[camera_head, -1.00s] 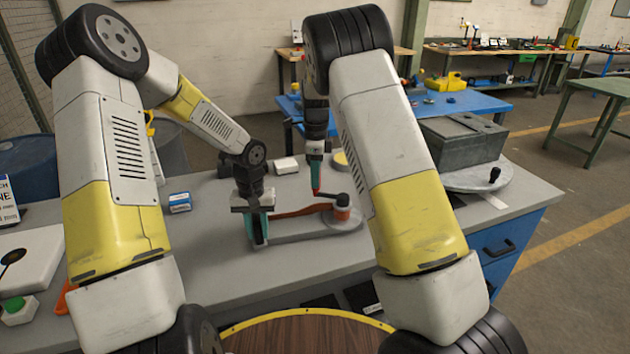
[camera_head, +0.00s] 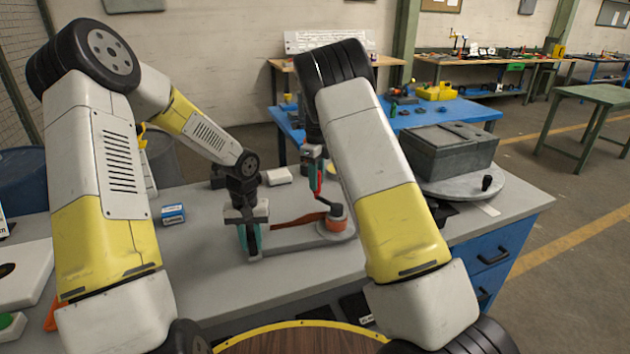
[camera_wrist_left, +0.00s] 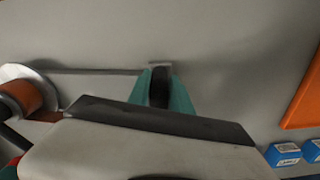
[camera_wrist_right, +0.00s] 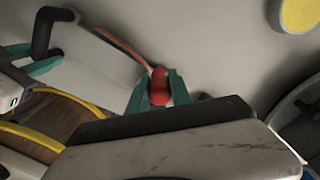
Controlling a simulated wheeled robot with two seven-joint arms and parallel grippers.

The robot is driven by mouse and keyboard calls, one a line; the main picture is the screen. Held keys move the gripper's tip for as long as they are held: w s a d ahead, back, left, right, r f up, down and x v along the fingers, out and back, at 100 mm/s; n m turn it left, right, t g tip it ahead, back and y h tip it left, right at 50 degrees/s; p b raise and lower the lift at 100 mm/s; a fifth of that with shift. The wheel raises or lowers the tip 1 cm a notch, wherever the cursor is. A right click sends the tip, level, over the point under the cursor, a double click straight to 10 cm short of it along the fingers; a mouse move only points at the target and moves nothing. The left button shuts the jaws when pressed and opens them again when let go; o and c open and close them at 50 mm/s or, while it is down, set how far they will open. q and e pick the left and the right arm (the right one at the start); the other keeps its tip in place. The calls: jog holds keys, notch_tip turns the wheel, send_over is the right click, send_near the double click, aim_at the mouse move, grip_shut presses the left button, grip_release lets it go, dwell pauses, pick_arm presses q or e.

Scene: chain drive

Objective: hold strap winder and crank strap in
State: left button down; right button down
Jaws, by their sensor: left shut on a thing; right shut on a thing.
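The strap winder has a long grey base (camera_head: 295,239) on the bench, with an orange spool (camera_head: 336,212) at its right end. A brown-orange strap (camera_head: 298,221) runs left from the spool. My left gripper (camera_head: 250,240) is shut on a dark upright part at the base's left end; the left wrist view shows that part (camera_wrist_left: 160,88) between teal fingers. My right gripper (camera_head: 316,180) is shut on the crank's red knob (camera_wrist_right: 159,86), just behind and left of the spool. The right forearm hides the area right of the spool.
A blue-and-white box (camera_head: 173,214) and a white block (camera_head: 277,176) lie left of and behind the winder. A grey metal box (camera_head: 450,150) stands on a round turntable (camera_head: 478,186) at the right. A green button (camera_head: 8,325) is at the front left.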

jog(key=shift+d, duration=0.25)
jog(key=c, duration=1.5)
grip_release()
jog(key=o, duration=0.3)
jog(key=shift+o, duration=0.2)
jog(key=shift+a, duration=0.1)
jog(key=shift+r, duration=0.15)
notch_tip(320, 180, up, 12)
jog(key=shift+f, duration=0.1)
